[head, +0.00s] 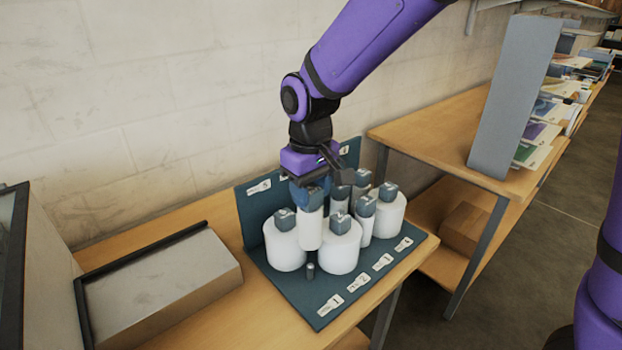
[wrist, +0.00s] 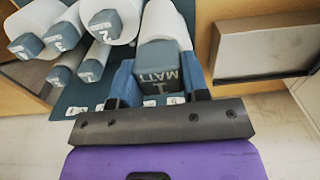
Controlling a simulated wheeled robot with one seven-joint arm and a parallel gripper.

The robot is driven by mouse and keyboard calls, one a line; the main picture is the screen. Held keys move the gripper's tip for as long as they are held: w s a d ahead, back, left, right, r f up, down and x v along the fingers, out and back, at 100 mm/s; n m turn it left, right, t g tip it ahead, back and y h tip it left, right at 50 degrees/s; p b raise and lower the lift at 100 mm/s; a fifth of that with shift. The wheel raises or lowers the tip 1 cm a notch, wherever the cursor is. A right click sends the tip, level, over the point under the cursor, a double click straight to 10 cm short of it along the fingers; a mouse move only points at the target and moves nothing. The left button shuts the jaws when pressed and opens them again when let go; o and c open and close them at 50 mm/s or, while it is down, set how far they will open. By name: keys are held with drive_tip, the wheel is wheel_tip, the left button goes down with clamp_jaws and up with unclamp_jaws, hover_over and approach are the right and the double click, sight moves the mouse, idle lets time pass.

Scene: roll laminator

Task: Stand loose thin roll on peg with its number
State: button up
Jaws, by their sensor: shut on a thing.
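My gripper (head: 312,188) is shut on the grey-blue cap of a thin white roll (head: 311,230). The roll hangs roughly upright between two thick rolls. A bare short peg (head: 310,271) stands on the blue rack (head: 290,293), just below the held roll in the head view, near the plate marked 1 (head: 330,305). The roll's lower end looks above the peg's top; the exact gap cannot be told.
Thick white rolls (head: 285,246) (head: 341,249) stand close on either side of the held roll. Thin capped rolls (head: 366,220) stand farther right. A grey-topped box (head: 163,285) lies left of the rack. A shelf table (head: 445,130) stands at the right.

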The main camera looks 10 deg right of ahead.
sight(310, 223)
drive_tip(key=shift+f, duration=5.7)
drive_tip(key=o, duration=1.3)
drive_tip(key=shift+s, duration=0.1)
drive_tip(key=shift+c, duration=0.2)
drive_tip(key=shift+r, duration=0.15)
drive_tip(key=shift+r, duration=3.85)
